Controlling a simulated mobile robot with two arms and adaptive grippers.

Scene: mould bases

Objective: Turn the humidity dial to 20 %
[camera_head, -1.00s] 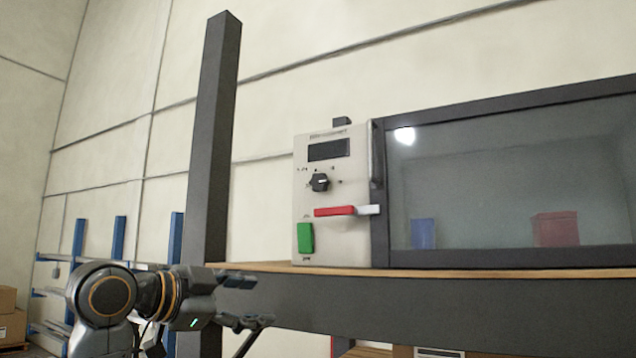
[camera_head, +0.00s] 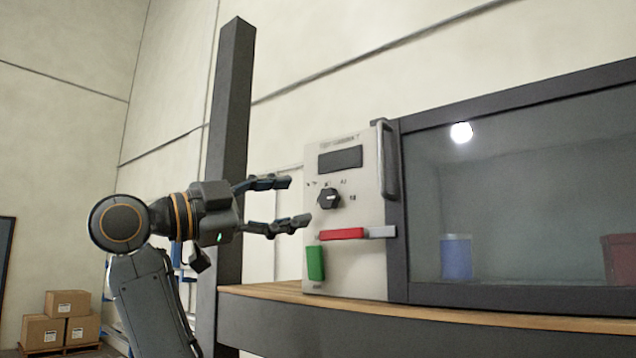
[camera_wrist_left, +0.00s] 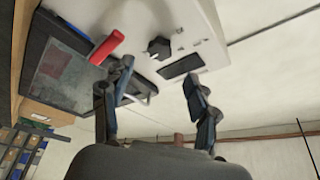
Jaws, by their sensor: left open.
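The humidity dial (camera_head: 329,198) is a black knob with a light pointer mark on a pale control panel (camera_head: 350,270). Small labels, too small to read, stand around it. A dark display (camera_head: 340,159) is above the dial. My left gripper (camera_head: 298,203) is open and empty, with its fingers pointing right toward the panel, just left of the dial and apart from it. In the left wrist view the dial (camera_wrist_left: 159,47) shows ahead, beyond and between the two open fingertips (camera_wrist_left: 158,77). My right gripper is not in view.
A red lever (camera_head: 342,234) with a grey end and a green switch (camera_head: 316,263) sit below the dial. A door handle (camera_head: 386,160) and glass door (camera_head: 500,200) are to the right. A dark post (camera_head: 235,120) stands behind my left gripper. The wooden shelf (camera_head: 270,291) lies below.

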